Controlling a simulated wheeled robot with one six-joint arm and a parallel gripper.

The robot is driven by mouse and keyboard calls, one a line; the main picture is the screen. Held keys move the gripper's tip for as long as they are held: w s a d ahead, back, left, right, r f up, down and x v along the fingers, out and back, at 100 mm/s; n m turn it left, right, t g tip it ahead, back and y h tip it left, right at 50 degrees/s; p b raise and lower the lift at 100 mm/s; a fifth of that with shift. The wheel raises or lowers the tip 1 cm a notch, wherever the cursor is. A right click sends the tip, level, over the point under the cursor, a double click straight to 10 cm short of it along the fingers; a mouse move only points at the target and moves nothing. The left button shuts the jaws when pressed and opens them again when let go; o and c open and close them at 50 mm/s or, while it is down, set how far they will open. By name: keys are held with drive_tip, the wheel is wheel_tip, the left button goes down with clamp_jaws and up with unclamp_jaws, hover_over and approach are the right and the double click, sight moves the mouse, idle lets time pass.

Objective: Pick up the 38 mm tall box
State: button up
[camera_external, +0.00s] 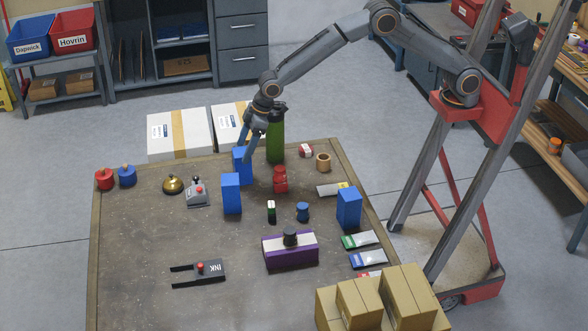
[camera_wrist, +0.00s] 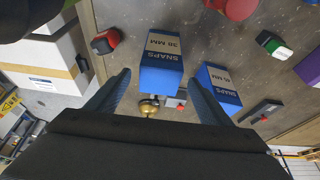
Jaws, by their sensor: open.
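The blue box (camera_wrist: 158,76) marked "38 MM" and "SNAPS" stands in the middle of the wrist view. It appears to be the blue box (camera_external: 239,168) under my gripper (camera_external: 246,153) in the external view, partly hidden by the fingers. My gripper (camera_wrist: 158,78) is open and empty; its fingers show left and right of the 38 mm box in the wrist view. I cannot tell whether the fingertips reach down beside it. A second blue box (camera_wrist: 219,88) marked "SNAPS" stands close by on the right, at the front in the external view (camera_external: 231,194).
A third blue box (camera_external: 348,209) stands at the table's right. A tall green bottle (camera_external: 276,139) is close behind my gripper, with a red jar (camera_external: 280,180) to the right. A brass bell (camera_external: 172,184) stands to the left. The table's (camera_external: 130,238) left front is mostly clear.

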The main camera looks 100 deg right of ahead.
sight(243, 151)
drive_tip(key=shift+p+x, duration=0.6)
drive_tip(key=shift+x, duration=1.4)
drive_tip(key=shift+s, duration=0.1)
drive_tip(key=c, duration=1.3)
drive_tip(key=shift+r, duration=0.1)
drive_tip(key=shift+c, duration=0.2)
